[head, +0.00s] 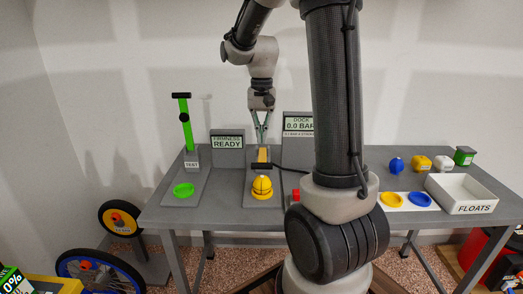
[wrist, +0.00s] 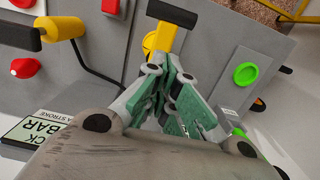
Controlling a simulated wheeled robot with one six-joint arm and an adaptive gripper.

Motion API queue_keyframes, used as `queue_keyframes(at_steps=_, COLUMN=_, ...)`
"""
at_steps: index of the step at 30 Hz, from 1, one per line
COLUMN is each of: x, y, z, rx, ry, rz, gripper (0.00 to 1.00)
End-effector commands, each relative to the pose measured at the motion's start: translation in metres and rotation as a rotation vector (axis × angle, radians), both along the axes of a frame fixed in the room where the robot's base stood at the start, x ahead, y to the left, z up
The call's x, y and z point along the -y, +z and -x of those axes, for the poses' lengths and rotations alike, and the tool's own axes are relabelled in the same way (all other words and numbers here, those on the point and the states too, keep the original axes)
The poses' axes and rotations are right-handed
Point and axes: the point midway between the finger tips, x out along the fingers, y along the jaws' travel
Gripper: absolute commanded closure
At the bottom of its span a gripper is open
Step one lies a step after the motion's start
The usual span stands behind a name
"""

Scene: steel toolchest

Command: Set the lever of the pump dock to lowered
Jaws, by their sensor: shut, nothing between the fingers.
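The pump dock has a sign (head: 299,124) reading "DOCK 0.0 BAR". In the wrist view the yellow lever (wrist: 163,40) ends in the black crossbar (wrist: 172,14) at the top. Its exact angle is hard to tell, and its base is hidden behind my fingers. My gripper (head: 261,141) is shut and empty, just above and behind the lever. It also shows in the wrist view (wrist: 163,72); I cannot tell whether it touches the lever.
A test stand with a raised green lever (head: 185,125) and green disc (head: 183,190) stands left. My arm hides the dock's right side. A white "FLOATS" tray (head: 462,190) stands right.

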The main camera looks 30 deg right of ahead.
Motion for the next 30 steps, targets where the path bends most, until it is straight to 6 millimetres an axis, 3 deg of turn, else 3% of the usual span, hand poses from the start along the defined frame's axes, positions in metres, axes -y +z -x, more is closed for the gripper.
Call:
queue_keyframes(at_steps=3, x=-0.004, y=-0.02, z=0.006, rx=-0.002, ry=0.002, rz=0.0, gripper=1.0)
queue_keyframes(at_steps=9, x=-0.015, y=-0.036, z=0.022, rx=-0.001, ry=0.0, rz=-0.001, gripper=1.0)
queue_keyframes(at_steps=24, x=-0.018, y=-0.042, z=0.027, rx=0.0, ry=0.0, rz=0.0, gripper=1.0)
queue_keyframes(at_steps=30, x=-0.026, y=-0.074, z=0.039, rx=-0.007, ry=0.001, rz=-0.001, gripper=1.0)
